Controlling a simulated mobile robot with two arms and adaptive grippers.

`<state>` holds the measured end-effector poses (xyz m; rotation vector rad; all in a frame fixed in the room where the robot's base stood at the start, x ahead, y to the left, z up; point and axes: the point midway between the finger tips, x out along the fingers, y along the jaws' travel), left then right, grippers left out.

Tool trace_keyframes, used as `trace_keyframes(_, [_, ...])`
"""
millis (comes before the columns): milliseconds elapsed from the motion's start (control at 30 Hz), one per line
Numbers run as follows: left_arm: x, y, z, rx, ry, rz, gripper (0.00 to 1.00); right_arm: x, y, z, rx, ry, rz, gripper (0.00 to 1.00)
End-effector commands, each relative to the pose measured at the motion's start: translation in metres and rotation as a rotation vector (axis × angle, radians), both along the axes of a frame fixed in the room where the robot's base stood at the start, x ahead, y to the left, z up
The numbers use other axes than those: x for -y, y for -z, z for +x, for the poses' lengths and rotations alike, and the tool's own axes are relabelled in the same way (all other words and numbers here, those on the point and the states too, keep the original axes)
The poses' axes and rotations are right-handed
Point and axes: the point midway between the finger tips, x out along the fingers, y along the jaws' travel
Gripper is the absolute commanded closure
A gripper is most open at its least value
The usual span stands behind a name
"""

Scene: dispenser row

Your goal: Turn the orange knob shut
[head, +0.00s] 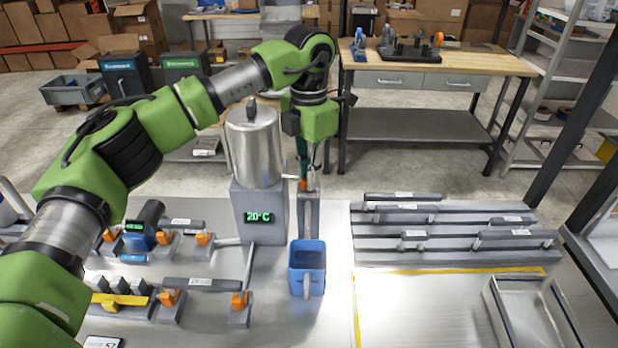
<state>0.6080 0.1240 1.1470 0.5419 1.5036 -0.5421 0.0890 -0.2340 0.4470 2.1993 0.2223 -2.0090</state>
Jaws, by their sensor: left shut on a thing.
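My left gripper (306,176) reaches down from above, beside the steel tank (254,146) on a grey base with a green "20°C" display (258,217). It is shut on an orange knob (303,186) on top of a grey upright fitting (308,216); the fingers hide part of the knob. A blue mug (306,256) stands in front of that fitting, handle toward me. I cannot tell how far the knob is turned, or whether anything flows into the mug. My right gripper is not in view.
Several other orange knobs, one at the front (239,300), sit on grey fittings at left. A slotted grey rack (450,246) with bars lies right of the mug. The table between mug and tray is bare.

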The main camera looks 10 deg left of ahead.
Motion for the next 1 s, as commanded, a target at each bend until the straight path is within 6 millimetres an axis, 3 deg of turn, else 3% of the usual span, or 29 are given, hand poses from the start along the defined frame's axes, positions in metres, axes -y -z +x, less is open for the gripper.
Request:
trace_keyframes(533, [-0.0004,-0.0015,0.0008,0.003,0.481,-0.001,1.00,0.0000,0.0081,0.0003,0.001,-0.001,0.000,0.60])
trace_keyframes(1000, [-0.0005,-0.0018,0.0011,0.004,0.677,-0.001,1.00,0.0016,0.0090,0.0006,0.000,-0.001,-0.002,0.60])
